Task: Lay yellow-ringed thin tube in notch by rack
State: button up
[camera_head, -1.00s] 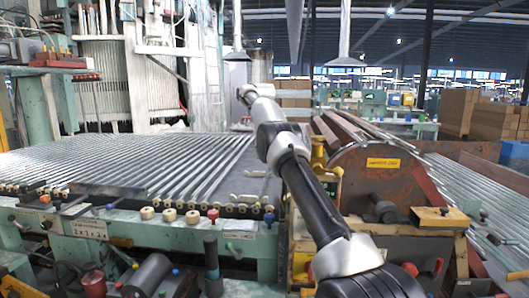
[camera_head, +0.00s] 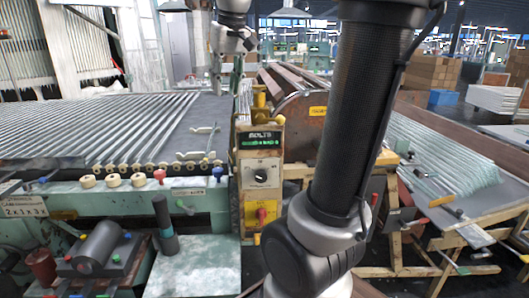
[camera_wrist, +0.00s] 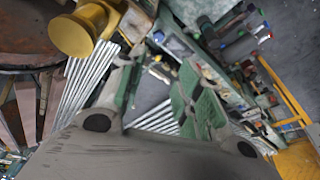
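My gripper (camera_head: 217,82) hangs small at the top centre of the head view, above the far part of the grey bed. In the wrist view its two green-padded fingers (camera_wrist: 155,98) stand apart with nothing held between them. Rows of thin tubes (camera_head: 130,125) lie side by side on the bed. More pale tubes (camera_head: 450,155) lie on a rack at the right. I cannot make out a yellow ring on any tube, nor tell which place is the notch.
A control box (camera_head: 262,175) with a dial and red switch stands at the bed's right end. A rusty drum housing (camera_head: 308,110) is beyond it. In the wrist view, a yellow cylindrical part (camera_wrist: 78,32) is close beside the fingers.

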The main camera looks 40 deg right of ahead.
jog(key=s+a+f+n, duration=0.1)
jog(key=s+f, duration=0.5)
jog(key=s, duration=0.2)
jog(key=s+a+f+n+t, duration=0.1)
jog(key=s+f, duration=0.6)
jog(key=s, duration=0.2)
jog(key=shift+s, duration=0.3)
jog(key=shift+r, duration=0.1)
